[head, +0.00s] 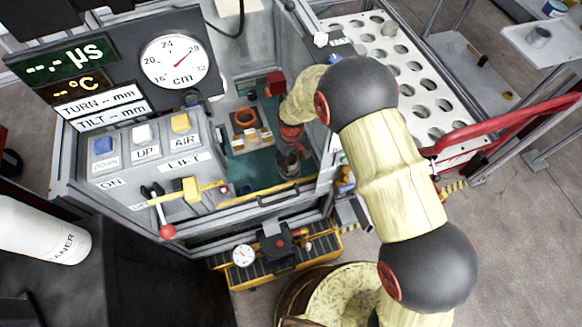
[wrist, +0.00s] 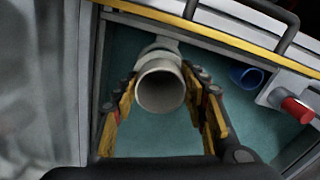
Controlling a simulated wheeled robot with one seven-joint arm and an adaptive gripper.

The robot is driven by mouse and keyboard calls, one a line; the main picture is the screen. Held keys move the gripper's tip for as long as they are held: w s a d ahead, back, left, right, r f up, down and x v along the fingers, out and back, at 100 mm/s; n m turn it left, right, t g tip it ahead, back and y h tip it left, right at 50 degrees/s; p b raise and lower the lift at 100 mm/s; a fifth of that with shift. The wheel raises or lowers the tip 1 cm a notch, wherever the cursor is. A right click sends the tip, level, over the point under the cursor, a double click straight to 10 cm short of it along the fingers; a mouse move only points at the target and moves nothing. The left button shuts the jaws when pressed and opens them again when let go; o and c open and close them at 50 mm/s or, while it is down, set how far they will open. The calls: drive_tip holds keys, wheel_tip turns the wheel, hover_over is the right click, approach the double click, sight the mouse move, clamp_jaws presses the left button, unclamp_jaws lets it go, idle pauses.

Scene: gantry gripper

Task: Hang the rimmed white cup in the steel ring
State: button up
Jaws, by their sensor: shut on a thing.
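The pale cup (wrist: 161,90) is in the wrist view, its round open mouth facing the camera. My gripper (wrist: 165,104) has its yellow-padded fingers on both sides of it and is shut on it. In the head view my gripper (head: 289,158) is low inside the framed bay, and the cup is not clear there. A grey fitting (wrist: 160,49) shows just behind the cup in the wrist view. I cannot tell whether it is the steel ring or whether the cup touches it.
The bay has a teal floor (wrist: 150,141) and a yellow-edged front sill (head: 270,196). A blue cup (wrist: 246,77) and a red cylinder (wrist: 297,110) are to the right in the wrist view. A white perforated rack (head: 402,76) stands right of the bay.

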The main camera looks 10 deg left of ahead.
drive_tip(key=shift+f+b, duration=0.6)
drive_tip(key=shift+f, duration=1.55)
drive_tip(key=shift+f, duration=0.15)
drive_tip(key=o, duration=1.2)
wheel_tip(320, 180, up, 12)
drive_tip(key=p, duration=0.4)
